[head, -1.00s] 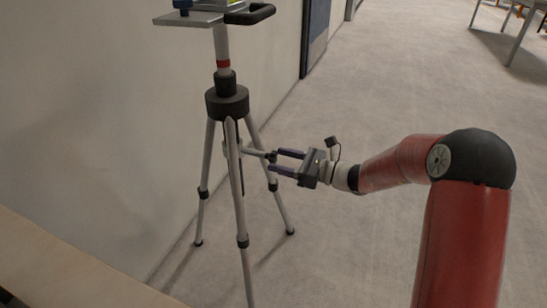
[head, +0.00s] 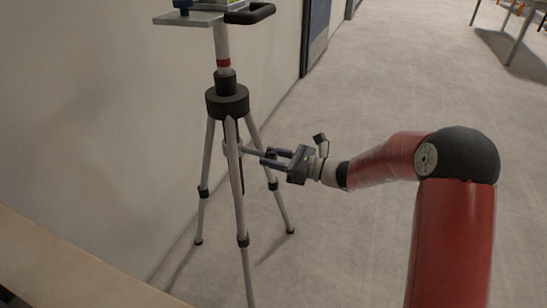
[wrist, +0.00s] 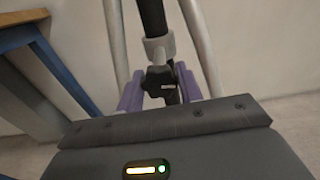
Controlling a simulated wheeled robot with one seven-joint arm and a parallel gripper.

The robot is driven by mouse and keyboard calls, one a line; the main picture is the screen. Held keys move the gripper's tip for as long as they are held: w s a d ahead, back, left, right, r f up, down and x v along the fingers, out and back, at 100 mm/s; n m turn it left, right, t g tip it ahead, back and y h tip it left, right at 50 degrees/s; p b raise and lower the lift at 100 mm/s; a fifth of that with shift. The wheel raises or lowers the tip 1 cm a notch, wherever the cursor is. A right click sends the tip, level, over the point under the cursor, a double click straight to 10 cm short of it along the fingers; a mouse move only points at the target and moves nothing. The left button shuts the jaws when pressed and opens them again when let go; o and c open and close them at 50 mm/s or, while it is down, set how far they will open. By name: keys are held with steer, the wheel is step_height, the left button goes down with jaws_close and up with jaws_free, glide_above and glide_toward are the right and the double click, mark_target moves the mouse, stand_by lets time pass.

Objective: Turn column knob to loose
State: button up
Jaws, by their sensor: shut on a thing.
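The tripod (head: 236,180) stands on the floor by the wall, with a dark hub below its column (head: 222,42). In the wrist view the black knob (wrist: 160,80) sits between the two purple fingers, below a grey collar (wrist: 158,48). The palm hides the lower fingers, and no knob marking is readable.
A platform with a black handle (head: 250,14) tops the tripod. The wall (head: 100,120) is close behind and left. A wooden edge (head: 60,265) crosses the lower left. Open carpet (head: 370,90) lies to the right.

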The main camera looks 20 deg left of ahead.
steer(key=shift+f+b, duration=0.1)
steer(key=shift+b, duration=0.25)
steer(key=shift+f+n+b, duration=0.15)
steer(key=shift+n+b, duration=0.55)
steer(key=shift+b, duration=0.1)
steer(key=n+b, duration=0.3)
steer(key=b, duration=0.2)
steer(key=shift+f, duration=0.15)
steer(key=n+b, duration=0.4)
steer(key=b, duration=0.1)
steer(key=shift+w, duration=0.1)
steer(key=n+b, duration=0.2)
steer(key=b, duration=0.1)
steer(key=shift+n, duration=0.3)
steer(key=n, duration=0.1)
steer(key=n+b, duration=0.1)
steer(key=n, duration=0.1)
steer(key=shift+r+n, duration=0.3)
steer(key=shift+r, duration=0.05)
steer(key=n, duration=0.5)
steer(key=o, duration=1)
steer(key=shift+r, duration=0.1)
steer(key=shift+c, duration=0.2)
